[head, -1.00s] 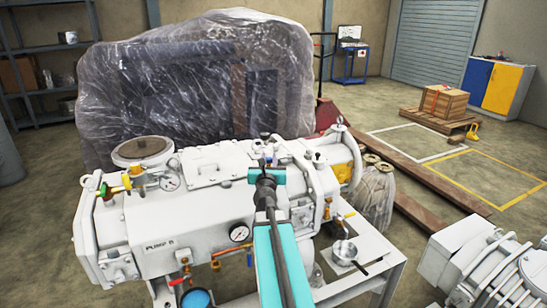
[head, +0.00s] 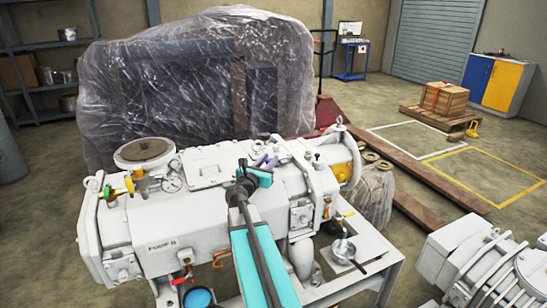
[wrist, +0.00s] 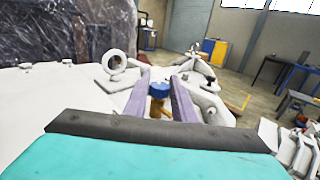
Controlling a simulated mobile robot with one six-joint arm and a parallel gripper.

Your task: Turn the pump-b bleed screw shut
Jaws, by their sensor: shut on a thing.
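The large white machine marked PUMP B (head: 170,235) fills the middle of the head view. My gripper (head: 266,160) is over the top of the pump, right of centre, with its purple fingers against the pump top. In the wrist view my gripper (wrist: 160,84) has its two purple fingers on either side of a small screw with a blue cap and brass-coloured body (wrist: 159,90), and it is shut on it. The screw's lower part is hidden by the gripper's dark bar. In the head view I cannot make out the screw.
A lifting eye (wrist: 114,62) stands left of the fingers. Valves with green and yellow handles (head: 120,188) and a gauge (head: 172,184) sit on the pump's left end. A plastic-wrapped load (head: 200,80) stands behind.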

